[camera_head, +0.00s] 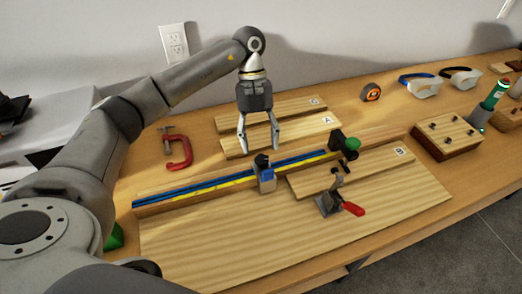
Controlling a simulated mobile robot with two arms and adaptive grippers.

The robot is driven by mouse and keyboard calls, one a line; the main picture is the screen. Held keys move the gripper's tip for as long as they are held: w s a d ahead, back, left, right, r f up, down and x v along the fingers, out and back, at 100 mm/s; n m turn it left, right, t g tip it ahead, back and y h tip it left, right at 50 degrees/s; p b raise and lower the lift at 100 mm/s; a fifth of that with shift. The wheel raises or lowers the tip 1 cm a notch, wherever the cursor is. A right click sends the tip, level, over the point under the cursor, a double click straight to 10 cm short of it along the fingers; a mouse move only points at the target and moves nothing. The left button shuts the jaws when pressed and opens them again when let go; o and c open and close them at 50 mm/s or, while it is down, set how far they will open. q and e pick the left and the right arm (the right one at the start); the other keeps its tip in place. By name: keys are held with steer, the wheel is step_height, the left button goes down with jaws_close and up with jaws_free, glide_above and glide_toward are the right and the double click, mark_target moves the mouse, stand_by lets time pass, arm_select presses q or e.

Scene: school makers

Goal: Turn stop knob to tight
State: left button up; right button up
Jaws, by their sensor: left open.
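A fence with a blue track and a yellow scale strip (222,184) runs along the wooden jig board. A small blue-and-grey stop block (267,183) sits on it, with a black stop knob (262,161) on top. A black fixture with a green knob (353,144) stands at the fence's right end. My left gripper (260,148) points down, open and empty, with its fingertips just above and behind the black knob in the picture. I cannot tell whether they touch it. The knob's tight or loose marking is too small to read. My right gripper is not in view.
A toggle clamp with a red handle (351,208) stands right of the stop, by board B (375,168). Board A (292,136) lies behind the fence. A red C-clamp (180,153) lies at left. A wooden block with holes (434,131) and safety glasses (421,86) are at right.

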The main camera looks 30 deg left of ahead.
mark_target(262, 157)
arm_select(q)
steer(key=shift+x, duration=1.95)
steer(key=c, duration=1)
